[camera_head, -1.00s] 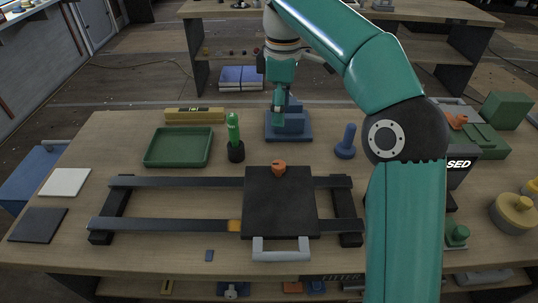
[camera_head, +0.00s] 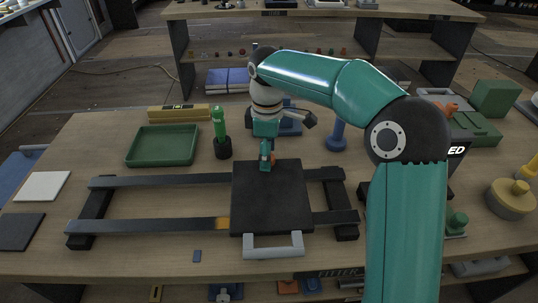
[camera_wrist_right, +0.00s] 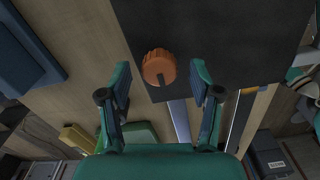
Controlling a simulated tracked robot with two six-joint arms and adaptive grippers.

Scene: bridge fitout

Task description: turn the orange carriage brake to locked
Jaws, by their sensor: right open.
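The orange brake knob (camera_wrist_right: 157,64) sits on the black carriage plate (camera_head: 271,202), near its far edge. It is ridged with a dark mark on one side. In the head view my right gripper hides it. My right gripper (camera_head: 266,160) points down at the carriage's far edge. In the right wrist view its open fingers (camera_wrist_right: 162,78) stand on either side of the knob, with gaps and no visible contact. The carriage has a grey handle (camera_head: 273,246) in front and rests on two dark rails (camera_head: 150,227). My left gripper is not in view.
A green bottle (camera_head: 219,125) in a dark holder and a green tray (camera_head: 163,146) stand behind the rails. A blue peg-shaped piece (camera_head: 336,135) stands right of the gripper. A yellow level (camera_head: 180,112) lies at the back. The rails left of the carriage are clear.

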